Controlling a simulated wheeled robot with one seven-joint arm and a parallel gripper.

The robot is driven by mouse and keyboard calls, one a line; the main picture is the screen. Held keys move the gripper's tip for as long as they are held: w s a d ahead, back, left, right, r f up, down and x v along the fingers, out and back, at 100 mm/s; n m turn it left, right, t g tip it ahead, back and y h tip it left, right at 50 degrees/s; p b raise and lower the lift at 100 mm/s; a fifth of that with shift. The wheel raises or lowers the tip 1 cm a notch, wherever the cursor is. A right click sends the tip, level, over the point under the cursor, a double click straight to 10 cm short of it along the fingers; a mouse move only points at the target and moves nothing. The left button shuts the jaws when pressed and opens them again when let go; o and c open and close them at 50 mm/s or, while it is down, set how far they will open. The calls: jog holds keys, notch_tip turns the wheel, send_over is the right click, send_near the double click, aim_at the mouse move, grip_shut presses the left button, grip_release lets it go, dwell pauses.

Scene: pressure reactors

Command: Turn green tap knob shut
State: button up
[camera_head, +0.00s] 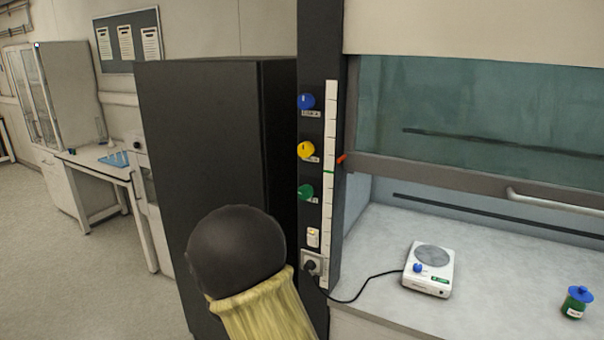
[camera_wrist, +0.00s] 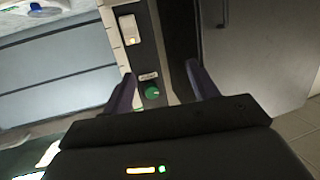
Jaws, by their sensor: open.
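The green tap knob (camera_head: 305,192) is on the dark post at the left of the fume hood, below the yellow knob. It also shows in the wrist view (camera_wrist: 152,92), with a small white label beside it. My gripper (camera_wrist: 160,72) is open, its two dark fingers apart, with the green knob appearing between them in the picture. I cannot tell the remaining distance, and no contact is visible. The head view does not show my fingers; a dark rounded part of my arm is in front of the cabinet there. The knob's exact turn angle is too small to tell.
A blue knob (camera_head: 306,101) and a yellow knob (camera_head: 306,150) sit above the green one. A white switch (camera_head: 313,237) and a plugged socket (camera_head: 314,265) are below. A hotplate (camera_head: 430,268) and a blue-capped jar (camera_head: 577,302) stand on the hood bench. A black cabinet (camera_head: 200,150) stands left.

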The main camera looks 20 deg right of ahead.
aim_at(303, 195)
notch_tip(303, 195, up, 10)
jog(key=m+g+h+p, duration=0.1)
jog(key=m+h+p, duration=0.1)
jog(key=h+p, duration=0.2)
jog(key=shift+s+d+f+p, duration=0.15)
jog(key=shift+s+d+p, duration=0.25)
jog(key=shift+p, duration=0.55)
jog(key=shift+d, duration=0.1)
jog(key=p+x, duration=0.7)
jog(key=x, duration=0.9)
jog(key=shift+w+d, duration=0.45)
jog(key=shift+d, duration=0.05)
jog(key=c, duration=1)
